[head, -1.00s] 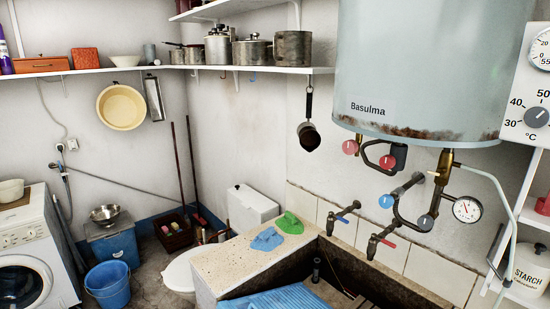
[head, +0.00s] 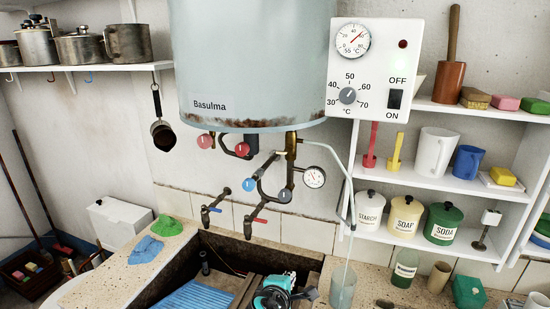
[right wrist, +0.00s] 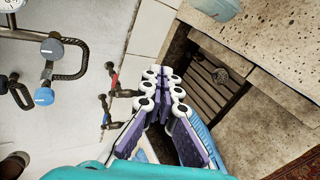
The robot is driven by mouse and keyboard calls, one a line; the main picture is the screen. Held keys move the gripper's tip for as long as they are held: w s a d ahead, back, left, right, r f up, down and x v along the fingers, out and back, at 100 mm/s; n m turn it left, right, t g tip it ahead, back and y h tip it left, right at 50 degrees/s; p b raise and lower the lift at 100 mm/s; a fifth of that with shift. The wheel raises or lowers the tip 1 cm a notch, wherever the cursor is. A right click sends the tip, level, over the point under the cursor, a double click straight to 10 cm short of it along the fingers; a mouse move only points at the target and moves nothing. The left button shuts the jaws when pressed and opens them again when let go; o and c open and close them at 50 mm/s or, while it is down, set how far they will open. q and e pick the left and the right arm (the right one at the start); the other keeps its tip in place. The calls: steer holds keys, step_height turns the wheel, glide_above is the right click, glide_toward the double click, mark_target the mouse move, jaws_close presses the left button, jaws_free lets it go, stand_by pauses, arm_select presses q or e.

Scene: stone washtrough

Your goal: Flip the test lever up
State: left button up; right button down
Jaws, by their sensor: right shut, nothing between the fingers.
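The water heater (head: 255,60) hangs on the wall with brass and dark pipework below it. A small grey round-ended piece (head: 285,195) sits at the bottom of the brass fitting, beside a pressure gauge (head: 315,177). I cannot tell for sure which piece is the test lever. A blue knob (head: 247,175) and red knobs (head: 205,142) are nearby. My right gripper (head: 308,293) is low over the trough, below and apart from the pipework. In the right wrist view its purple-padded fingers (right wrist: 161,78) are shut and empty. My left gripper is out of view.
Two wall taps (head: 210,210) stick out below the heater. A thin hose runs down from the valve into a clear cup (head: 342,287) on the trough edge. A thermostat box (head: 375,70) is above right. Shelves (head: 440,180) with jars and mugs stand at the right.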

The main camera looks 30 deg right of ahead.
steer(key=w+d+r+n+t+h+p, duration=0.2)
steer(key=w+d+r+n+h, duration=0.15)
steer(key=w+r+n, duration=0.35)
steer(key=n+t+h+p, duration=0.3)
steer(key=n+t+h, duration=0.2)
steer(key=n, duration=0.4)
glide_toward(284, 153)
steer(key=w+d+f, duration=0.3)
steer(key=w+d, duration=0.1)
steer(key=w, duration=0.1)
steer(key=r, duration=0.2)
steer(key=w+d+r+p, duration=0.1)
steer(key=r, duration=0.1)
